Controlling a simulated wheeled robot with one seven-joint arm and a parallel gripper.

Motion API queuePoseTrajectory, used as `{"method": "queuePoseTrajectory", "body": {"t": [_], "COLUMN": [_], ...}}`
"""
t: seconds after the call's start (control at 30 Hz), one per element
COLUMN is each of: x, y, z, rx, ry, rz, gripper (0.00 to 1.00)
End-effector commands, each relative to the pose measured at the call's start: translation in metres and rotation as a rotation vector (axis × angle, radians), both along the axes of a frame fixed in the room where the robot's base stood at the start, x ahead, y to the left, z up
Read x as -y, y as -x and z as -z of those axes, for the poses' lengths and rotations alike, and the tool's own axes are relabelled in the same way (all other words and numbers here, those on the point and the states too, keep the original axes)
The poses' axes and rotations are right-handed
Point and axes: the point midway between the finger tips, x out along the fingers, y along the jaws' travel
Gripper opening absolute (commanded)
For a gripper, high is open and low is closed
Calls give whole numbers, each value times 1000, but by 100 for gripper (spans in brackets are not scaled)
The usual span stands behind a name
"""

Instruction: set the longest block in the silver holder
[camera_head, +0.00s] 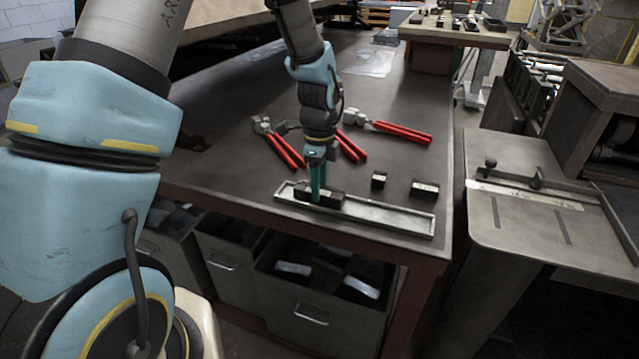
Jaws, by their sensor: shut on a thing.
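The silver holder (390,217) is a long shallow tray near the front edge of the dark table. My gripper (316,194) points down over the left part of the holder, shut on a long black block (333,201) with a pale label. The block lies lengthwise along the holder, at or just above its floor; I cannot tell whether it touches. A small black block (379,180) and a middle-sized black block (425,188) lie on the table behind the holder. The gripper fingers hide part of the held block.
Several red-handled tools (403,131) lie behind the blocks on the table (400,95). A metal stand with a slotted top (535,230) is at the right. Open drawers (300,290) are below the table's front edge. The holder's right part is empty.

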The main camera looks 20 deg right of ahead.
Motion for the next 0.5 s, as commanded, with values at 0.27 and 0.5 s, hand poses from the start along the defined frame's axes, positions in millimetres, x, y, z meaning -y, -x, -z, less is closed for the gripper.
{"method": "queuePoseTrajectory", "body": {"t": [0.27,0.5], "x": [0,0], "y": [-1,0], "z": [-1,-1], "rx": [1,1], "ry": [1,1], "rz": [0,0], "gripper": [0,67]}}
